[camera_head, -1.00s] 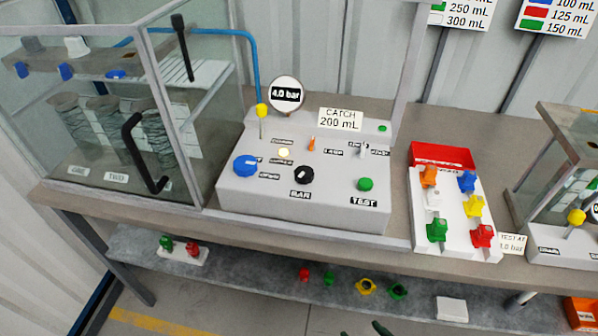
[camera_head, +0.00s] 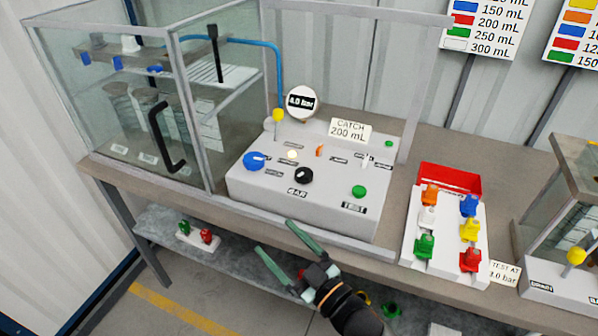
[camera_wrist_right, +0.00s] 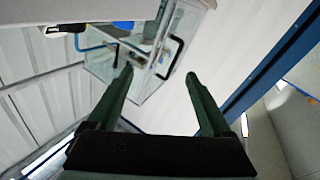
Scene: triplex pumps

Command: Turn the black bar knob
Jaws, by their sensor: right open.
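The black bar knob (camera_head: 303,176) sits on the sloped top of the grey control box (camera_head: 290,205), above the BAR label, between the blue knob (camera_head: 254,161) and the green TEST button (camera_head: 358,191). My right gripper (camera_head: 275,238) is open and empty, in front of and below the box's front edge, apart from the knob. Its two green fingers also show spread in the right wrist view (camera_wrist_right: 160,75), with nothing between them. The round gauge (camera_head: 302,101) reads 4.0 bar. My left gripper is in neither current view.
A glass cabinet (camera_head: 190,110) with a black handle stands left of the box. A white rack (camera_head: 447,230) of several coloured nozzles and a red tray (camera_head: 450,180) are to the right. The bench edge and lower shelf (camera_head: 240,248) lie near my right gripper.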

